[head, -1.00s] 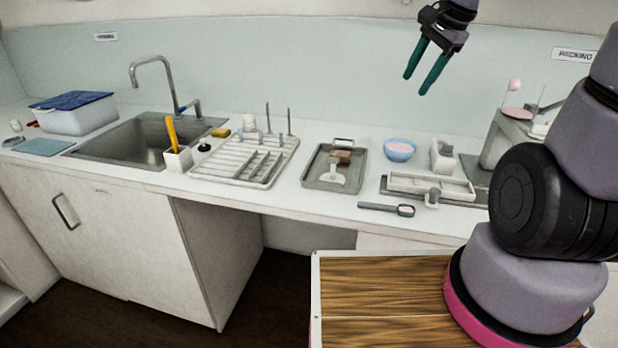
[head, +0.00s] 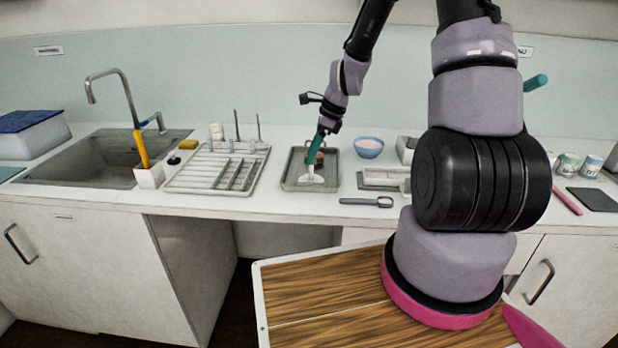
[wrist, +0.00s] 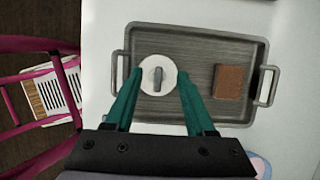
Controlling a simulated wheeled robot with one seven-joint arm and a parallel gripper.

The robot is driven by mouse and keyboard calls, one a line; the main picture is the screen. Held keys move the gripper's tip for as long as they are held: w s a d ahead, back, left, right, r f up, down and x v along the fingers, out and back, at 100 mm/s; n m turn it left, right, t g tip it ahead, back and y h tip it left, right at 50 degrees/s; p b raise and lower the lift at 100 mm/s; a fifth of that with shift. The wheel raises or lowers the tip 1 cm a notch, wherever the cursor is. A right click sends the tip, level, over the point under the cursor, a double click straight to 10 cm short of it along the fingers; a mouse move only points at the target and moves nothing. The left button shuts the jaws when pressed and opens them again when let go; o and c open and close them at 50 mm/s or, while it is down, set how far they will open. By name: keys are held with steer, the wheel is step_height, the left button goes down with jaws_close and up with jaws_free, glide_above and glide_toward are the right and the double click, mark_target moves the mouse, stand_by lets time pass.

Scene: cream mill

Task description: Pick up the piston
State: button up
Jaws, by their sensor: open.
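The piston, a white disc with a grey upright handle, lies in a grey metal tray (wrist: 205,112). In the wrist view the piston (wrist: 157,62) sits in the left part of the tray. In the head view the piston (head: 308,182) shows near the front of the tray (head: 290,184). My gripper (wrist: 160,76) is open, with its green fingers on either side of the piston in the picture. In the head view my gripper (head: 314,150) points down over the tray. I cannot tell how high the fingertips are above the piston.
A brown block (wrist: 228,82) lies in the same tray. A drying rack (head: 180,184) stands left of the tray, a blue bowl (head: 368,148) with pink contents to the right. A grey scoop (head: 362,201) lies in front on the counter. The sink (head: 95,165) is further left.

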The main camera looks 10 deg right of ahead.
mark_target(307, 180)
steer(key=shift+s+d+x, duration=0.1)
steer(key=shift+d+x, duration=0.1)
steer(key=shift+x, duration=1.3)
steer(key=shift+s+d+x, duration=0.1)
steer(key=shift+d+x, duration=0.05)
steer(key=shift+x, duration=1.3)
steer(key=shift+f, duration=0.15)
jaws_close()
